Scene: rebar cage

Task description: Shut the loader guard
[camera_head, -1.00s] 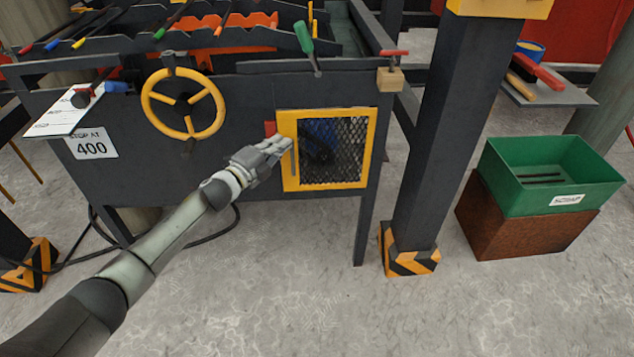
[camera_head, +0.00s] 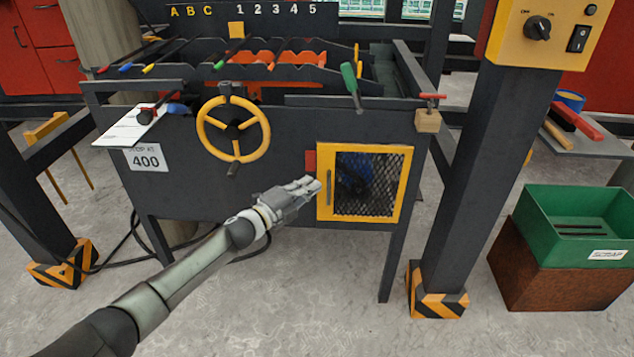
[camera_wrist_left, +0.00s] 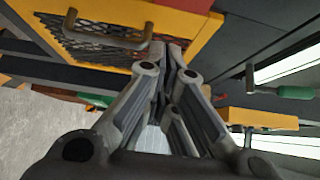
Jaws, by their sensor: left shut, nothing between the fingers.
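The loader guard (camera_head: 323,208) is a yellow-framed panel with dark mesh on the front of the dark machine. It looks flush or nearly flush with the machine front; I cannot tell whether a small gap remains. Its grey handle (camera_head: 328,187) is on the left side of the frame. In the left wrist view the guard's yellow frame (camera_wrist_left: 205,45) and handle (camera_wrist_left: 105,32) show at the top left. My left gripper (camera_head: 314,186) is shut and empty, with its fingertips at or very near the guard's left edge, beside the handle. My right gripper is not in view.
A red block (camera_head: 310,161) sits left of the guard's upper corner. A yellow handwheel (camera_head: 233,129) is up and left. A dark post (camera_head: 470,170) with a striped foot stands to the right, beside a green scrap bin (camera_head: 535,228). The floor in front is clear.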

